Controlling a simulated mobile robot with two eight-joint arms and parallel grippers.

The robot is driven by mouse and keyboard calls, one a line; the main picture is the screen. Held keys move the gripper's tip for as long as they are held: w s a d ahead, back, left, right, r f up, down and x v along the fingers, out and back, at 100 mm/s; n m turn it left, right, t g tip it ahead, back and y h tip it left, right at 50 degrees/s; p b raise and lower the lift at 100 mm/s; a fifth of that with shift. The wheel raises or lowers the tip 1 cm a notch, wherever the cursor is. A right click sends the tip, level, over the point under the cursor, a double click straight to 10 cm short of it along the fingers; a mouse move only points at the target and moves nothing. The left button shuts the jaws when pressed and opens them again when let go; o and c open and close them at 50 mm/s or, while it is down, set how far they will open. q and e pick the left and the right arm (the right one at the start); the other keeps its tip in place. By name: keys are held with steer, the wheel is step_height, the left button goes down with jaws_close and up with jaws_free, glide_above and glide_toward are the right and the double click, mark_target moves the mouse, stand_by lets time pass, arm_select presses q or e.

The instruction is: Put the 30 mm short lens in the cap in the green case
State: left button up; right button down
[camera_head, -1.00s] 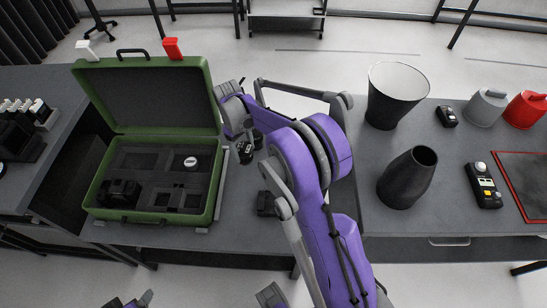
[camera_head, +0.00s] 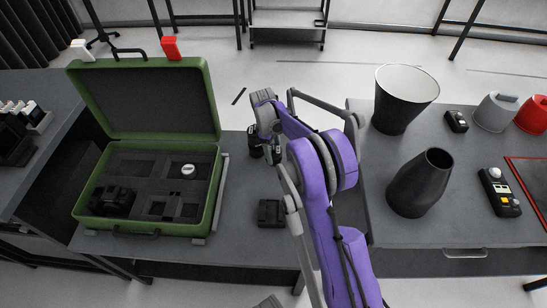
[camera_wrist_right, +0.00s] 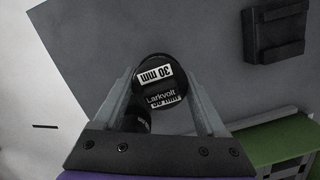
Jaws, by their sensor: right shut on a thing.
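The green case (camera_head: 217,205) stands open on the left table, lid up. Its dark foam has several recesses. A round cap-like piece with a white mark (camera_head: 188,171) sits in the back right one. My right gripper (camera_head: 257,148) is right of the case, above the table. In the right wrist view it is shut on a black lens (camera_wrist_right: 160,88) marked "30 mm" and "Larkvolt", held between both fingers. A second black cylindrical part with lettering (camera_wrist_right: 134,142) shows below it; I cannot tell whether it belongs to the lens. My left gripper is not in view.
A black block (camera_head: 271,213) lies on the table right of the case. A black camera-like object (camera_head: 112,200) sits in the case's front left. A dark vase (camera_head: 421,183) and a bin (camera_head: 402,98) stand on the right table.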

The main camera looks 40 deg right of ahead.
steer(key=shift+f, duration=1.55)
steer(key=shift+f+b, duration=0.2)
steer(key=shift+b, duration=0.1)
jaws_free()
steer(key=shift+r, duration=0.1)
steer(key=shift+r, duration=0.1)
